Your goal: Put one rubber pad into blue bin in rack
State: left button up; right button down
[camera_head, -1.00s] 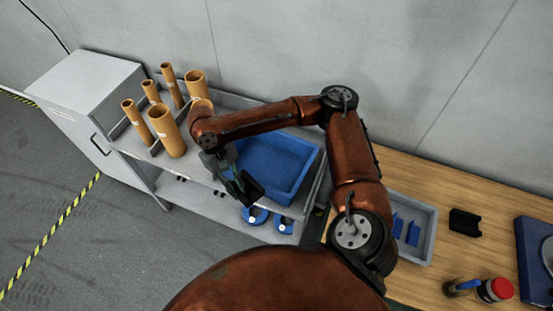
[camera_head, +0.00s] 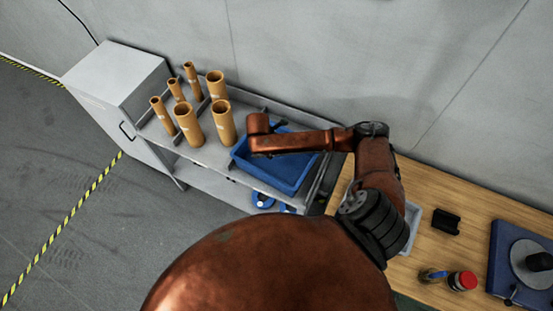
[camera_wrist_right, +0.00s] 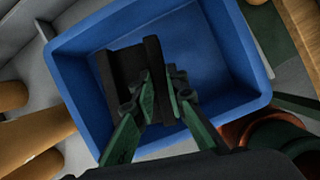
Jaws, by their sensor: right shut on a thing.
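The blue bin (camera_head: 283,180) sits on the top shelf of the grey rack (camera_head: 213,157); its inside fills much of the right wrist view (camera_wrist_right: 215,50). My right gripper (camera_wrist_right: 161,80), with green fingers, is shut on one side wall of a black, channel-shaped rubber pad (camera_wrist_right: 122,75). The pad is over the inside of the bin, within its rim as seen from the wrist; I cannot tell whether it touches the floor. In the head view my own arm hides this gripper and the held pad. My left gripper is not in view.
Several brown tubes (camera_head: 188,126) stand on the rack left of the bin. Another black pad (camera_head: 446,221) lies on the wooden table (camera_head: 480,225), with a grey tray (camera_head: 411,225), a red-capped jar (camera_head: 462,281) and a blue device (camera_head: 510,255). A wall stands behind.

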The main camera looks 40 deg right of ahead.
notch_tip(320, 180, down, 5)
jog(key=d+n+b, duration=0.2)
jog(key=b, duration=0.1)
jog(key=t, duration=0.1)
send_over(283, 164)
jog(key=a, duration=0.2)
jog(key=f, duration=0.6)
jog(key=shift+s+d, duration=0.25)
jog(key=shift+f, duration=0.35)
notch_tip(283, 164, down, 3)
jog(key=shift+f, duration=0.35)
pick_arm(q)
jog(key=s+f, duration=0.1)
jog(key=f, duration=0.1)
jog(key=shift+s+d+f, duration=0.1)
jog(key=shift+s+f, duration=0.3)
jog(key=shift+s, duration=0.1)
pick_arm(e)
jog(key=shift+f, duration=0.15)
jog(key=c, duration=1.9)
grip_release()
jog(key=shift+c, duration=0.2)
